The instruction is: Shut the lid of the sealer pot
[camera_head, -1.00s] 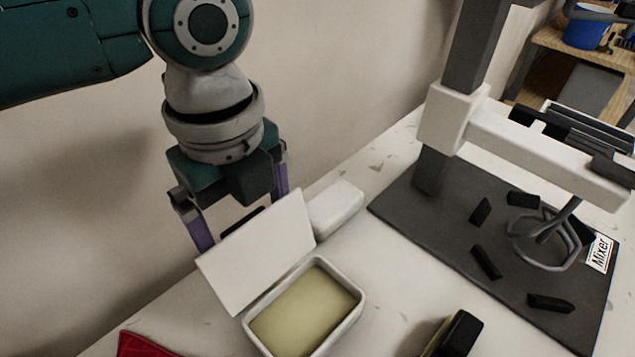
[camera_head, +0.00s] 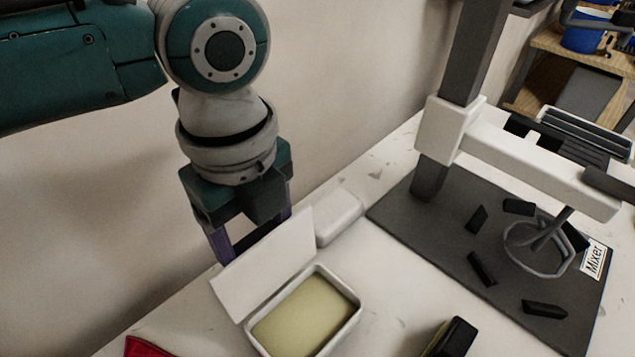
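The sealer pot (camera_head: 357,322) is a white rectangular tub with pale yellow-green content, at the bottom centre of the head view. Its flat white lid (camera_head: 264,268) stands up, tilted back along the pot's left edge, so the pot is open. My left gripper (camera_head: 250,240) points down behind the lid. Its purple fingers look spread apart, and their tips are hidden by the lid. I cannot tell whether they touch it. My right gripper is not in view.
A white block (camera_head: 338,217) lies behind the pot near the wall. The mixer stand (camera_head: 405,226) with several black pieces on its dark base fills the right. A black and yellow object (camera_head: 455,338) and a red item (camera_head: 148,347) lie at the front edge.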

